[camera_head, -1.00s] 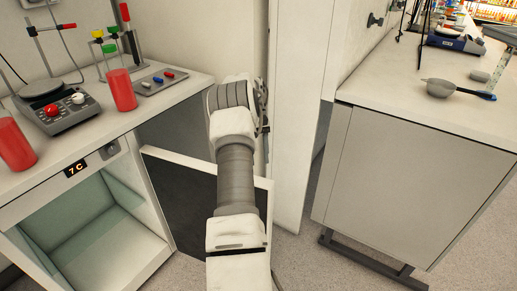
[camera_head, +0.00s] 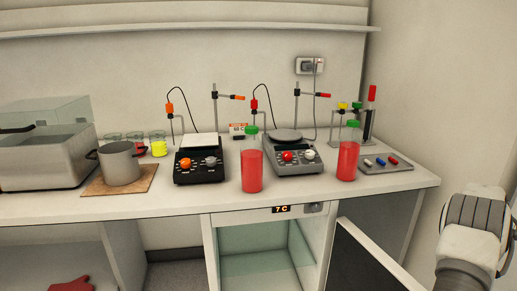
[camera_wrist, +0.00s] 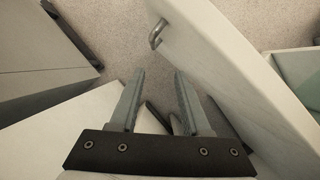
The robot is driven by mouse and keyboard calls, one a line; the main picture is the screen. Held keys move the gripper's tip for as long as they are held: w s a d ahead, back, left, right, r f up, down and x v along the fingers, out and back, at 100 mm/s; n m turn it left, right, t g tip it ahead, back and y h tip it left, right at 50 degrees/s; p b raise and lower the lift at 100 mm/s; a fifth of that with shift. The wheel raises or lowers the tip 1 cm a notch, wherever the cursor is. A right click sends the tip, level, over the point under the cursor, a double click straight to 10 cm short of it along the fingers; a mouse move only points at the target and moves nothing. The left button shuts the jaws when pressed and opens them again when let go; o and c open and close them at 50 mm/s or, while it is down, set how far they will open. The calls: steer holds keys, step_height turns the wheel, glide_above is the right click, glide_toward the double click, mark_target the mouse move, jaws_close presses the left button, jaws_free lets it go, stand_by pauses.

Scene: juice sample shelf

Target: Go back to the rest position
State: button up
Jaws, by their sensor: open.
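My gripper (camera_wrist: 160,100) is open and empty in the wrist view, with its two fingers apart. It points down toward the speckled floor, beside the open cabinet door (camera_wrist: 235,70) with its metal handle (camera_wrist: 157,34). In the head view my arm shows at the lower right edge, and the gripper itself is out of sight there. The open door (camera_head: 365,260) also shows in the head view, swung out from a cooled cabinet (camera_head: 262,240) whose display reads 7 C. The cabinet interior looks empty.
Two red juice bottles (camera_head: 251,170) (camera_head: 348,158) with green caps stand on the counter (camera_head: 150,206). Two stirrer plates (camera_head: 198,162) (camera_head: 292,155), a pot (camera_head: 120,163) on a board and a water bath (camera_head: 45,160) stand there too. A wall is close on the right.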

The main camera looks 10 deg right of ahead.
steer(key=w+a+r+n+t+h, duration=0.2)
steer(key=w+a+r, duration=0.7)
steer(key=a+r, duration=0.45)
steer(key=a+r+n+t+h, duration=0.1)
steer(key=a+r+n, duration=0.1)
steer(key=a+r, duration=0.5)
steer(key=a+r+n+t, duration=0.1)
steer(key=a+r, duration=0.2)
steer(key=a, duration=0.8)
steer(key=s+a+f+n+t, duration=0.2)
steer(key=s+a+n+t, duration=0.25)
steer(key=s+a, duration=1.25)
step_height(320, 180, up, 18)
steer(key=w+a+p, duration=0.1)
steer(key=w+p, duration=0.1)
steer(key=p, duration=1.6)
steer(key=shift+w+a+f, duration=0.15)
steer(key=shift+w+a, duration=0.15)
